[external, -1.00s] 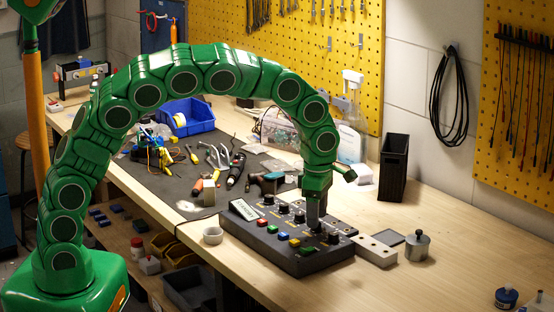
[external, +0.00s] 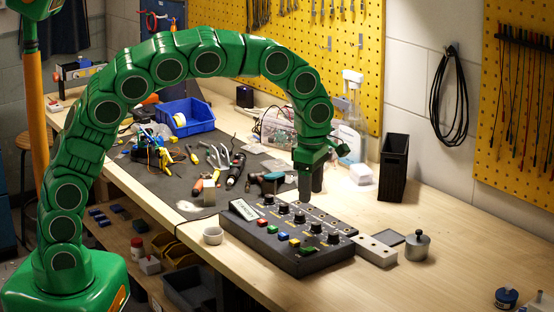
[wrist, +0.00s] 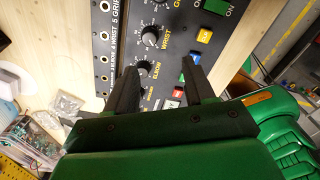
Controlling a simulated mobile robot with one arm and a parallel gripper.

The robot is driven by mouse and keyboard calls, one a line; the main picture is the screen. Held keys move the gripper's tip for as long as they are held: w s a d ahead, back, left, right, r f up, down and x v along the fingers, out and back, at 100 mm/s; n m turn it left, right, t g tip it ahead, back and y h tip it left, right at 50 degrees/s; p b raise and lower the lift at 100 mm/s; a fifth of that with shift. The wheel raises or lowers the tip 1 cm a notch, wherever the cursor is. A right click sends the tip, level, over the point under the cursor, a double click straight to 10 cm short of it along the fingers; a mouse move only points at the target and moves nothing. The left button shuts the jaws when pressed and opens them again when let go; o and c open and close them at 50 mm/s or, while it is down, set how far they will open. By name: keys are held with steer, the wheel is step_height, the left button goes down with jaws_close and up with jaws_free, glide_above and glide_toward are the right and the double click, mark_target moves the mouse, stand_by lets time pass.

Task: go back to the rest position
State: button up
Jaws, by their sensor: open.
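My green segmented arm arches over the bench in the external view. My gripper (external: 311,184) hangs fingers down above the black control box (external: 309,262), apart from its knobs and coloured buttons. In the wrist view the two dark fingers (wrist: 158,92) stand apart with nothing between them. Beyond them the panel shows a knob marked WRIST (wrist: 150,39) and a knob marked ELBOW (wrist: 146,69). A yellow button (wrist: 204,36) and a green one sit to the right.
A pale block with holes (external: 375,251) and a metal pot (external: 417,246) stand right of the box. Hand tools and a blue bin (external: 190,118) lie behind on the dark mat. The right front bench is mostly clear.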

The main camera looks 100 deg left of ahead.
steer(key=s+d+r+m, duration=0.3)
steer(key=s+d+m, duration=0.5)
steer(key=s, duration=0.3)
steer(key=s+d+r+m, duration=0.3)
steer(key=s+d+m, duration=0.4)
steer(key=s+m, duration=0.25)
steer(key=s+d+f+m, duration=0.1)
steer(key=s+d+m, duration=0.3)
steer(key=s+m, duration=0.3)
steer(key=s+d+f+m+g, duration=0.1)
steer(key=s+d+m, duration=0.3)
steer(key=s, duration=1)
steer(key=f+m, duration=0.1)
steer(key=m, duration=0.2)
steer(key=shift+d+f+m+g, duration=0.2)
steer(key=shift+f+m+g, duration=0.05)
steer(key=shift+m+g, duration=0.1)
